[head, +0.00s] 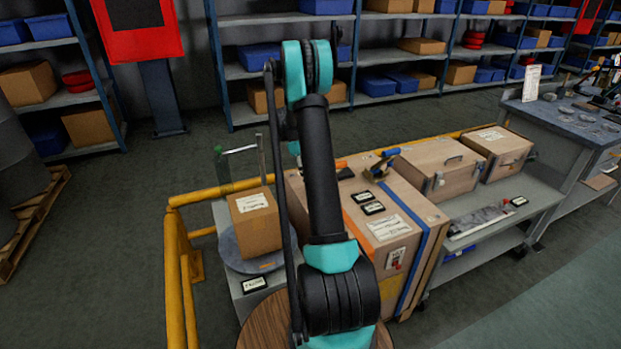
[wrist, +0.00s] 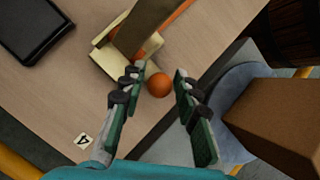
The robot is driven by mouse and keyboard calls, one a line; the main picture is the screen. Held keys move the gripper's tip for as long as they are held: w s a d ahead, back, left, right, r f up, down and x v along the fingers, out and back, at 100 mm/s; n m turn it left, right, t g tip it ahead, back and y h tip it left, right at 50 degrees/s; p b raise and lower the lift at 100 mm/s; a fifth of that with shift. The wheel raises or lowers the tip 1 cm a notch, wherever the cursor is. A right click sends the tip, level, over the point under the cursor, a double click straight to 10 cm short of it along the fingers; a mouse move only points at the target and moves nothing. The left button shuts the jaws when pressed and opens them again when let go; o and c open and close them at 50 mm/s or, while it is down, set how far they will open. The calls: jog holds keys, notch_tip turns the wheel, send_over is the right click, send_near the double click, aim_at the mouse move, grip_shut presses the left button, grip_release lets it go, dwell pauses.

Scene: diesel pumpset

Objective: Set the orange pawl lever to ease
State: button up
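The orange ball knob (wrist: 159,85), apparently the end of the pawl lever, shows in the wrist view near the edge of the wooden crate top (wrist: 75,85). Beside it is a cream block (wrist: 112,58) with a brown-grey bar (wrist: 150,25) across it; an orange strip (wrist: 177,17) runs along the bar. My gripper (wrist: 160,80) is open, one finger on each side of the knob. A gap shows at the right finger; whether the left finger touches the knob I cannot tell. In the head view my arm hides the gripper and knob.
A cardboard box (head: 255,222) on a round grey-blue plate (head: 240,258) stands left of the crate (head: 417,212). A blue-handled brass fitting (head: 382,165) and black plaques (head: 373,208) are on the crate. Yellow rails (head: 175,290) border the left side.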

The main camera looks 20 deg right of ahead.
jog(key=v, duration=1.2)
